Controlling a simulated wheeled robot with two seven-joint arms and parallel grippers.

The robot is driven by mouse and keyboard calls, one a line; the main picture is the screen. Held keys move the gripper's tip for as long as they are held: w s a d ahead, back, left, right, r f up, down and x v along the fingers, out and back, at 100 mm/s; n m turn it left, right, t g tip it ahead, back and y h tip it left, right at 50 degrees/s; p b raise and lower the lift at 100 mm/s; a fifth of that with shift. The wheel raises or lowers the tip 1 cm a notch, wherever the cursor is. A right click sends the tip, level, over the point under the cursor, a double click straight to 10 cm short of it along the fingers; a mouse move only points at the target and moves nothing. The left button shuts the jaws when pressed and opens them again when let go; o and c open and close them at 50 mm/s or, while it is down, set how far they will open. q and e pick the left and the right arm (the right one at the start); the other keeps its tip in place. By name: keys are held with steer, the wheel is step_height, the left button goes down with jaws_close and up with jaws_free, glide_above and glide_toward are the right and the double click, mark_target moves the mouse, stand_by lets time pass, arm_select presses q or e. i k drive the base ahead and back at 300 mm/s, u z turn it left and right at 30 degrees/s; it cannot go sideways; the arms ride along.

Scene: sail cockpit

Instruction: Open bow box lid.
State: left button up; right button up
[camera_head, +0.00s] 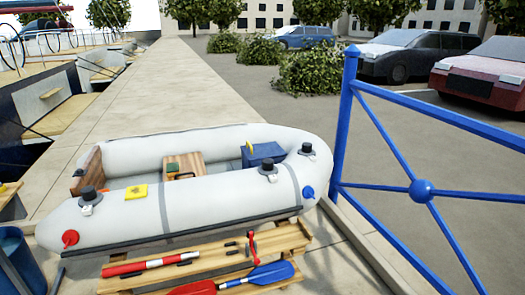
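A blue box (264,154) sits inside the grey inflatable dinghy (150,215), towards its rounded right end. It has a small yellow part (249,147) at its left side. The top of the box looks flat and closed, though it is small in the picture. The dinghy's near tube hides the lower part of the box. Neither of my grippers shows in the head view.
The dinghy rests above a wooden slatted bench (285,240) carrying a red-white tube (150,264) and a paddle (258,277). A blue railing (343,130) stands at right. A blue bin (18,265) stands at left. Pavement beyond the dinghy is clear.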

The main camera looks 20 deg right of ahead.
mark_target(255, 152)
steer(key=k, duration=0.65)
steer(key=z, duration=0.45)
steer(key=i, duration=1.1)
steer(key=u, duration=0.4)
steer(key=i, duration=0.8)
steer(key=u, duration=0.6)
